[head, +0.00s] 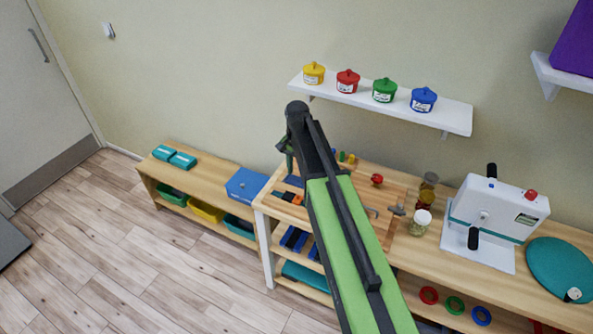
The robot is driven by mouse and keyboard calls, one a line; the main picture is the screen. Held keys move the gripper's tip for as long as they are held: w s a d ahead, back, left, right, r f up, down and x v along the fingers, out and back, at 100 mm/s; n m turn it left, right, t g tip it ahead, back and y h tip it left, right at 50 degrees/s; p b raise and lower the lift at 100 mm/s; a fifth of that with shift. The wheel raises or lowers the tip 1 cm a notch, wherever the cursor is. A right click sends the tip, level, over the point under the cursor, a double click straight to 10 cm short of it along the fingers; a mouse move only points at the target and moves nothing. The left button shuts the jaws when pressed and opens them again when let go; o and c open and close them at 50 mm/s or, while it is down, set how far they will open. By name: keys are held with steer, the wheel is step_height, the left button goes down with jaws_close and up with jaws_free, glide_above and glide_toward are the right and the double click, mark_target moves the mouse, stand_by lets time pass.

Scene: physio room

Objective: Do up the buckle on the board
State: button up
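The wooden board (397,178) lies on the wooden bench, partly hidden behind my arm. Near its left side is a dark strap-like piece (287,196) with an orange part (298,200) at its right end; this looks like the buckle, but it is too small to tell whether its halves are joined. A dark blue piece (294,181) lies just behind it. My arm crosses the board from the lower right. My gripper (289,160) hangs from the arm's far end, above and behind the strap and apart from it in the picture. Its fingers are too small and dark to read.
A red knob (377,180) and metal hooks sit on the board's right part. Jars (420,222) and a white crank machine (492,222) stand to the right. A blue box (246,185) is on the lower left bench. A wall shelf (452,115) with coloured pots hangs above.

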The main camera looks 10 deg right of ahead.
step_height(320, 180, up, 5)
steer(key=p, duration=0.3)
steer(key=shift+r+p, duration=0.2)
steer(key=shift+p, duration=0.15)
steer(key=s+a+f+n+b, duration=0.1)
steer(key=s+f+n+b, duration=0.2)
steer(key=s, duration=0.6)
steer(key=s+a+f+n+b, duration=0.2)
steer(key=s+f+n+b, duration=0.2)
steer(key=s, duration=0.5)
steer(key=shift+n, duration=0.5)
steer(key=shift+f, duration=0.1)
